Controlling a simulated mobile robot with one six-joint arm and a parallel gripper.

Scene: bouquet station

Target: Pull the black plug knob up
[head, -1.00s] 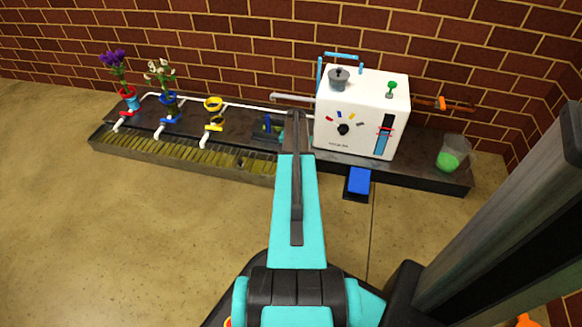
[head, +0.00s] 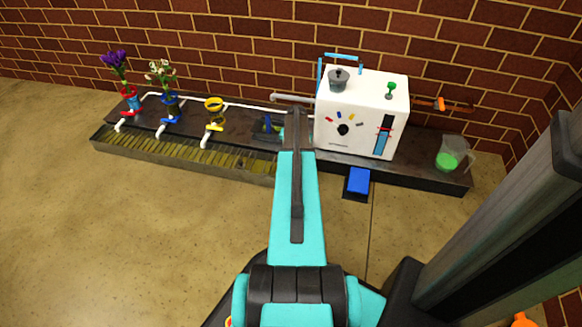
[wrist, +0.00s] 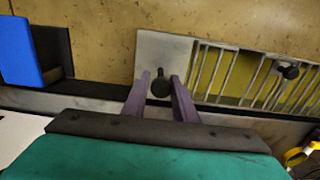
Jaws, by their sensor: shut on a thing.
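In the wrist view a black knob (wrist: 160,86) stands at the edge of a pale metal plate (wrist: 163,52), beside the slotted grate. My gripper (wrist: 160,82) has its two purple-grey fingers on either side of this knob and is shut on it. Whether the knob is raised I cannot tell. In the head view my arm hides the fingers and this knob. A second black knob (wrist: 290,72) sits on the grate to the right, apart from the fingers; it also shows small in the head view (head: 240,163).
The grated trough (head: 180,152) runs along the wall. Purple (head: 114,62) and white flowers (head: 161,73) stand in holders beside an empty yellow ring (head: 214,104). A white machine (head: 361,112), blue pedal (head: 358,181) and green-filled jug (head: 452,154) are right. The floor in front is clear.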

